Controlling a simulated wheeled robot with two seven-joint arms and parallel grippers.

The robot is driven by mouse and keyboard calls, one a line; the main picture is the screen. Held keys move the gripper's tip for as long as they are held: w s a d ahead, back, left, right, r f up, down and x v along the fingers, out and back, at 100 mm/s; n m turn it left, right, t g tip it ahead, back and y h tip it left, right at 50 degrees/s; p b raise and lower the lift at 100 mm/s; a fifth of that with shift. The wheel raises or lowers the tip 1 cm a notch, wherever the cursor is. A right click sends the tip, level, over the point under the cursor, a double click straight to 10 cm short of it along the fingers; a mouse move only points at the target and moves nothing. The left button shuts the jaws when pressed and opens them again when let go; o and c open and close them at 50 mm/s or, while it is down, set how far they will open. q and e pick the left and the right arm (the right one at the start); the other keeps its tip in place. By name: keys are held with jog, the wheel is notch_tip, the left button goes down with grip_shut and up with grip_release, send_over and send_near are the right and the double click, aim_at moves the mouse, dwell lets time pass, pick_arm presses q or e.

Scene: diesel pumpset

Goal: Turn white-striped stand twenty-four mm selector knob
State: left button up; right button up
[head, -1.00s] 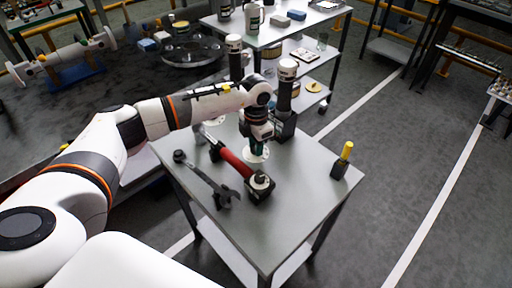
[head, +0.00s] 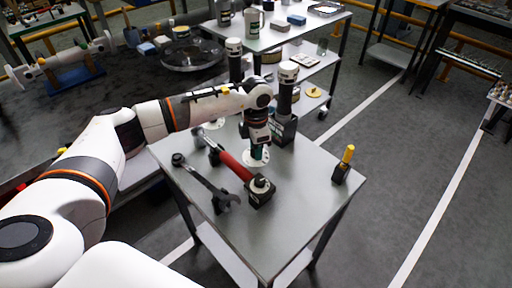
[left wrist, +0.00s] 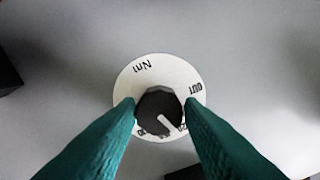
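In the left wrist view, a dark faceted selector knob (left wrist: 158,104) with a white pointer sits on a round white dial (left wrist: 150,69) marked "Nm" and "OUT". The pointer slants toward the lower right. The dial also shows on the grey table in the head view (head: 256,161). Behind it stands a dark post with a white band at the top (head: 287,77). My left gripper (left wrist: 160,104) has its green fingertips on either side of the knob; whether they press on it is unclear. It points down over the dial in the head view (head: 258,151). My right gripper is not seen.
A red-handled tool (head: 233,165) and a dark wrench (head: 208,184) lie left of the dial on the table. A similar post (head: 234,56) and a second white disc (head: 214,124) are behind. A yellow-topped block (head: 344,164) stands at the right; the table's front is bare.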

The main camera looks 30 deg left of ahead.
pick_arm(q)
jog(key=o, duration=0.3)
jog(key=shift+r, duration=0.1)
notch_tip(320, 180, up, 12)
jog(key=b, duration=0.1)
dwell(0.3)
dwell(0.3)
